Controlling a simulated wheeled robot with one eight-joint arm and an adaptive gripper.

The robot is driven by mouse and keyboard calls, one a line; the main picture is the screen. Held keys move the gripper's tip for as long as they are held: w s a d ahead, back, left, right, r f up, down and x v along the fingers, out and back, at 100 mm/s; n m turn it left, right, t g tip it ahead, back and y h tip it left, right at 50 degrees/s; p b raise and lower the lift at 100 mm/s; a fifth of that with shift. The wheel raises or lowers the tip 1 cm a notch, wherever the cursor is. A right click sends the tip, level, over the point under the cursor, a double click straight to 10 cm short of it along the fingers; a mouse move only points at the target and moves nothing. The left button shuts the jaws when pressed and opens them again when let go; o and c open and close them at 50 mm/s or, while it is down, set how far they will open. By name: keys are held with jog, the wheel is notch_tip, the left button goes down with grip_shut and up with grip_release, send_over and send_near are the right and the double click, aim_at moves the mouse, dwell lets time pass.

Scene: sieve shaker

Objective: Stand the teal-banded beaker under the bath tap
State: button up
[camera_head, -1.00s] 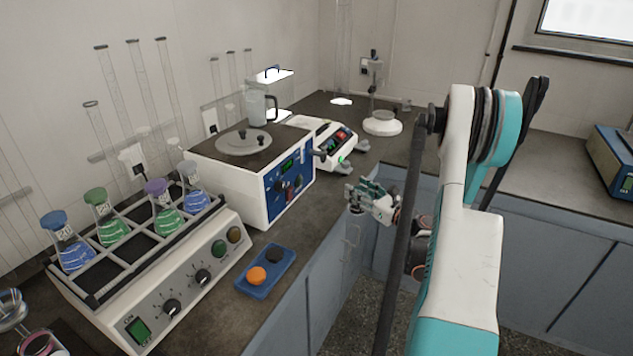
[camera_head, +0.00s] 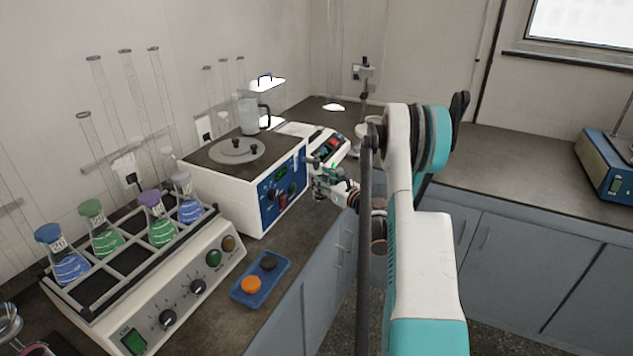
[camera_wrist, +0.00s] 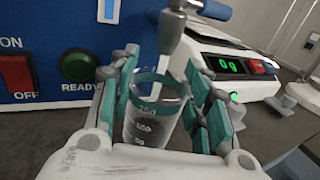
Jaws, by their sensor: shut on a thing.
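The teal-banded beaker (camera_wrist: 152,128) is clear glass with printed volume marks and a teal band near its rim. My gripper (camera_wrist: 162,100) is shut around it, one finger on each side, and it looks upright. The metal bath tap (camera_wrist: 171,30) comes down from the top of the wrist view, its lower end close to the beaker's far rim. I cannot tell whether it is directly over the mouth or whether the base touches the bench. In the head view my gripper (camera_head: 327,177) is by the right front corner of the white-and-blue bath (camera_head: 232,190); the beaker is hard to make out there.
The balance (camera_wrist: 226,65) reading 0 g stands right of the tap. The bath's blue panel has a red switch (camera_wrist: 18,78) and green button (camera_wrist: 78,66). A blue tray (camera_head: 260,279) and a shaker with flasks (camera_head: 150,270) are on the near bench.

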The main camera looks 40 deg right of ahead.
jog(key=w, duration=0.1)
jog(key=w+b, duration=0.1)
jog(key=w, duration=0.1)
jog(key=shift+a+f, duration=0.1)
jog(key=shift+f, duration=0.2)
jog(key=shift+s+f+b, duration=0.15)
jog(key=shift+f+b, duration=0.2)
jog(key=shift+f, duration=0.2)
jog(key=o, duration=1.1)
jog(key=shift+f, duration=0.1)
jog(key=shift+r, duration=0.2)
jog(key=s+p, duration=0.3)
jog(key=s, duration=0.9)
